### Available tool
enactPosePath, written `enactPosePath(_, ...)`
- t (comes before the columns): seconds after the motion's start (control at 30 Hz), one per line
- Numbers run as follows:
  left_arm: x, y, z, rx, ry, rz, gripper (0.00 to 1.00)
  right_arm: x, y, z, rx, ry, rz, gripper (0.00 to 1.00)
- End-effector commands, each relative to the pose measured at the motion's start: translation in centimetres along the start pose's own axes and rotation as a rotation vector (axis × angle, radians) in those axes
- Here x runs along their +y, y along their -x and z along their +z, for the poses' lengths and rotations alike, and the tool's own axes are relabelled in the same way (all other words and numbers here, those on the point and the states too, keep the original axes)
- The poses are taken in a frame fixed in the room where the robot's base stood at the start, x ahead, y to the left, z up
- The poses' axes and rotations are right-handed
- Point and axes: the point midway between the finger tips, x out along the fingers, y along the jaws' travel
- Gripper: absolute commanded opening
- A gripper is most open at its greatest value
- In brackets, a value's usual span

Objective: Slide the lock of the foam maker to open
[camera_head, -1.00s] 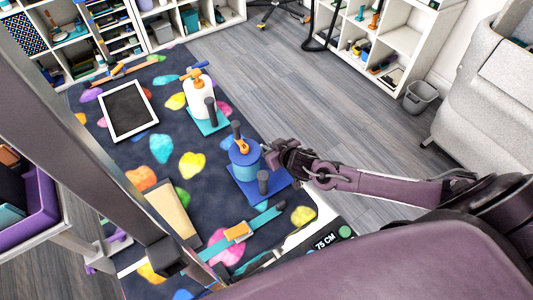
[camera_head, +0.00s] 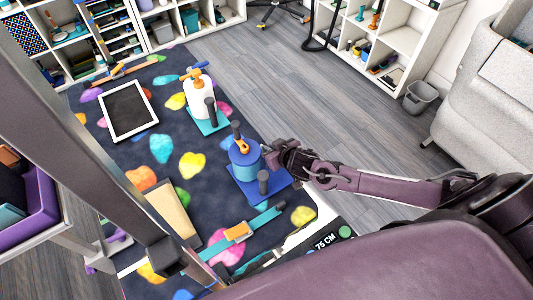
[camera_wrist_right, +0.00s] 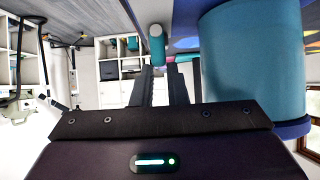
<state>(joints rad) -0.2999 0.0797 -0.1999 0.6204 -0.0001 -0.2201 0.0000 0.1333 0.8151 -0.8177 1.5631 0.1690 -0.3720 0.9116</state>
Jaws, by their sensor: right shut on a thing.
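The foam maker (camera_head: 244,167) is a blue and teal cylinder with an orange piece (camera_head: 242,146) and a grey upright grip on top. It stands on a blue base on the dark patterned mat. My right gripper (camera_head: 269,151) is at its right side, near the top. In the right wrist view, the teal body (camera_wrist_right: 252,70) fills the right side, beside my fingers. A short teal cylinder (camera_wrist_right: 157,45) is at my narrowed fingertips (camera_wrist_right: 157,72); the contact is hard to make out. Which part is the lock is unclear. My left gripper is not in view.
A white canister (camera_head: 199,98) on a teal base stands behind the foam maker. A tablet (camera_head: 128,109), a tan board (camera_head: 172,211) and a teal bar with an orange slider (camera_head: 237,232) lie on the mat (camera_head: 150,157). A grey post (camera_head: 263,182) stands in front of the foam maker.

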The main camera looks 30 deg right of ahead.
Motion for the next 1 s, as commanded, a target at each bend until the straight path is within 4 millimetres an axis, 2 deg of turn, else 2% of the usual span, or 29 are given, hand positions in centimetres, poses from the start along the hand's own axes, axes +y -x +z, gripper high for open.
enactPosePath(0.47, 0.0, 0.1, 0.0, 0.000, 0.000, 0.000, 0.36, 0.0, 0.1, 0.2, -0.003, 0.001, 0.000, 0.00)
enactPosePath(1.0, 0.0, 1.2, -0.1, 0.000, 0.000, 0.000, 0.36, 0.0, 1.7, 1.3, -0.006, 0.000, 0.000, 0.00)
